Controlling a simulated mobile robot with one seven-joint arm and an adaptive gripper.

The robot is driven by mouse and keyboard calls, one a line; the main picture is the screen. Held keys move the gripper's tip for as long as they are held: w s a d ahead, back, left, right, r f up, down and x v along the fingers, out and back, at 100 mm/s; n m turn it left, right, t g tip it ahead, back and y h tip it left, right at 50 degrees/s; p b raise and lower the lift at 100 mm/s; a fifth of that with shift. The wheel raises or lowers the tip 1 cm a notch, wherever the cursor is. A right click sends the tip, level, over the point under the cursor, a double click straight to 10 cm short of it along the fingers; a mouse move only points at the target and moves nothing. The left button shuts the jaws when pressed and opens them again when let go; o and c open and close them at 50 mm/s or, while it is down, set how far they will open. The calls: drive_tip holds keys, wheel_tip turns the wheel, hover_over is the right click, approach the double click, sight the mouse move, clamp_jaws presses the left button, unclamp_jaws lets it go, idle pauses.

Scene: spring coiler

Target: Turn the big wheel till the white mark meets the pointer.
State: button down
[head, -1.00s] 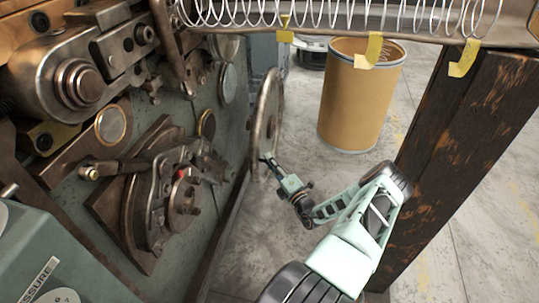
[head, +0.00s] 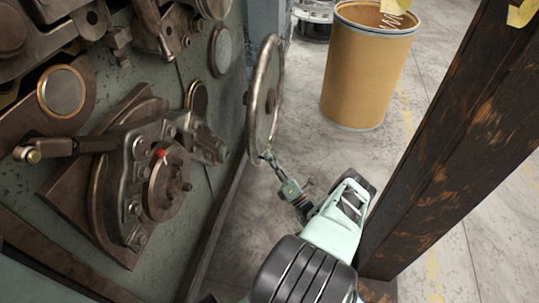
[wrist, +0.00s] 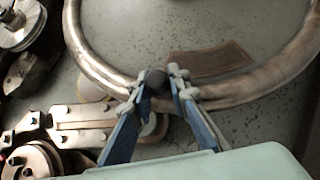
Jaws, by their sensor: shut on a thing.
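The big wheel (head: 265,95), a worn metal ring, stands nearly edge-on at the right end of the machine in the head view. My gripper (head: 266,157) is at its lower rim. I cannot make out the white mark or the pointer in either view.
The green machine panel (head: 225,120) with a red-dotted cam disc (head: 168,185) is at the left. A tan drum (head: 365,70) stands beyond the wheel. A dark wooden post (head: 455,130) is close to my arm's right. Bare floor lies between drum and post.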

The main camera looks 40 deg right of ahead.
drive_tip(key=shift+w+d+f, duration=0.1)
drive_tip(key=shift+f, duration=0.35)
drive_tip(key=shift+n, duration=0.3)
drive_tip(key=c, duration=1.8)
unclamp_jaws()
drive_tip(key=shift+f+y, duration=0.1)
drive_tip(key=shift+y, duration=0.3)
drive_tip(key=shift+s+f, duration=0.25)
drive_tip(key=shift+s, duration=0.35)
drive_tip(key=s, duration=0.8)
drive_tip(key=s+d, duration=0.1)
drive_tip(key=s, duration=0.2)
drive_tip(key=shift+s, duration=0.4)
